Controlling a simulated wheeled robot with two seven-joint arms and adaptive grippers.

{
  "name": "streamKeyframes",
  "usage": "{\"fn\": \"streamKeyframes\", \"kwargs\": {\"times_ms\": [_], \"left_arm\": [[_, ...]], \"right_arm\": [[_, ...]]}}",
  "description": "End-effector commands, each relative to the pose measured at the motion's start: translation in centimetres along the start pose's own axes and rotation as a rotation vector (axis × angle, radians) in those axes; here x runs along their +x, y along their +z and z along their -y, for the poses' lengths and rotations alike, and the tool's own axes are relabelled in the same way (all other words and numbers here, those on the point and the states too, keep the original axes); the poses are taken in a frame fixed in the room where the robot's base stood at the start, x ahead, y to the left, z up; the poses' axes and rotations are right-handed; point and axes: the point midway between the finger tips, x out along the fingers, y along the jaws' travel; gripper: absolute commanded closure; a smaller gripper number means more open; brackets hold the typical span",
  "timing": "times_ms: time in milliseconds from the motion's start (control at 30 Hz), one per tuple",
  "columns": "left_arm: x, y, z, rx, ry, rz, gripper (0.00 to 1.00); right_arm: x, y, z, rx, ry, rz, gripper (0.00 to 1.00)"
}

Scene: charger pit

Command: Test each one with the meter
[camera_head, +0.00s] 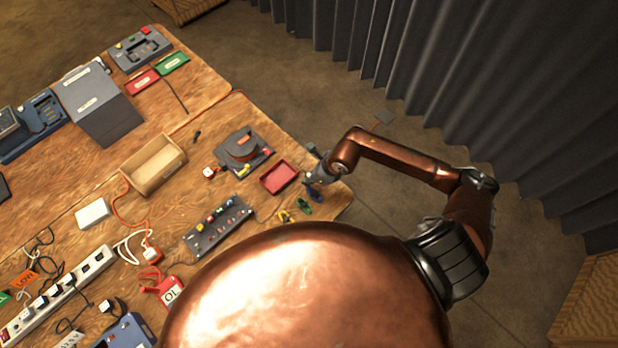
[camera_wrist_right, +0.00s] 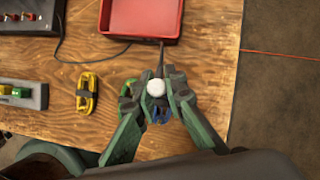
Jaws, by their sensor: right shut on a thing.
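My right gripper (camera_head: 314,178) is over the table's right edge, beside the red tray (camera_head: 280,177). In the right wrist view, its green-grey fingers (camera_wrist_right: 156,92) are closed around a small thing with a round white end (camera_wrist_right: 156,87). A thin dark stem shows just beyond it, towards the tray; I cannot tell whether they are one piece. A blue piece (camera_wrist_right: 160,116) shows behind the fingers. A yellow coil (camera_wrist_right: 86,92) with a dark band lies on the wood to the left, and a green one (camera_wrist_right: 128,86) is partly hidden by a finger. I cannot tell which device is the meter. My left gripper is not in view.
A dark device with a red-orange top (camera_head: 240,148) stands near the tray. A dark strip of coloured parts (camera_head: 218,227) lies in front. A wooden box (camera_head: 153,164), a power strip (camera_head: 60,293) and loose cables fill the left. Bare floor is right of the table.

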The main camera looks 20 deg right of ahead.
Motion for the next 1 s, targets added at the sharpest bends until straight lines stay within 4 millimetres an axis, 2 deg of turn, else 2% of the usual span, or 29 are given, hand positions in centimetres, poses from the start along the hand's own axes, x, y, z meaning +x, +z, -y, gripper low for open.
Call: {"fn": "streamKeyframes", "kwargs": {"times_ms": [1000], "left_arm": [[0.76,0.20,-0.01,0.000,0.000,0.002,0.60]], "right_arm": [[0.71,-0.31,-0.01,0.000,0.000,0.000,1.00]]}}
